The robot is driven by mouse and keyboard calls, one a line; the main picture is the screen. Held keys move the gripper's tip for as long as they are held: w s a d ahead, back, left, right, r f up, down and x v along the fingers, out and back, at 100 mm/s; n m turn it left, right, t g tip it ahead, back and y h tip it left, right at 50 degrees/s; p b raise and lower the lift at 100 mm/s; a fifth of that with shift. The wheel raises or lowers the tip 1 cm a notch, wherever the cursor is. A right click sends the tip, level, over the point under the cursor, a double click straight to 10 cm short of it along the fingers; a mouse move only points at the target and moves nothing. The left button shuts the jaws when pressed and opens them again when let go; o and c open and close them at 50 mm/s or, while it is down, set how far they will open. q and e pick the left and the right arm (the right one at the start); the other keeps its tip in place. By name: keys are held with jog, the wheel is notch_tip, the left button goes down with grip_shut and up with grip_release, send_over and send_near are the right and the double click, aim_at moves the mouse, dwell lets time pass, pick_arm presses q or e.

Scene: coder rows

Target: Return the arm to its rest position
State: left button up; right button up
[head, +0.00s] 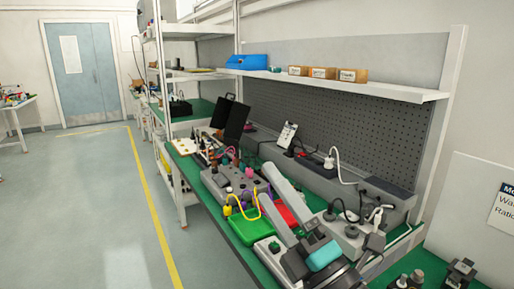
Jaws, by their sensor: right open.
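My right gripper (266,183) is in the lower middle of the head view, over the green workbench. Its two long grey fingers are spread apart and point up and to the left in the picture, away from a dark palm. I see nothing held between them. A red tray (286,214) shows between and behind the fingers. A green tray (245,232) with a yellow cable lies just left of them. I cannot tell whether the fingers touch anything. My left gripper is not in view.
A grey box (222,180) with coloured cables stands left of the gripper. A power strip (386,191) runs along the pegboard (370,135). A shelf (400,90) above holds a blue case (247,62) and small boxes. The floor (100,200) at left is clear.

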jog(key=s+d+f+m+g+h, duration=0.1)
jog(key=d+f+m+g+h, duration=0.2)
jog(key=d+f+m+h, duration=0.55)
jog(key=s+d+f+m+g+h, duration=0.15)
jog(key=d+f+m+h, duration=0.35)
jog(key=f+m, duration=0.65)
jog(key=s+f+m+g, duration=0.6)
jog(key=s+f+g, duration=0.6)
jog(key=s+f, duration=0.85)
jog(key=f, duration=1.7)
jog(key=s+d+f+g, duration=0.2)
jog(key=s+d+f, duration=0.1)
jog(key=s+f, duration=1)
jog(key=shift+s+f+n, duration=0.25)
jog(key=shift+s+n, duration=0.15)
jog(key=shift+s, duration=0.8)
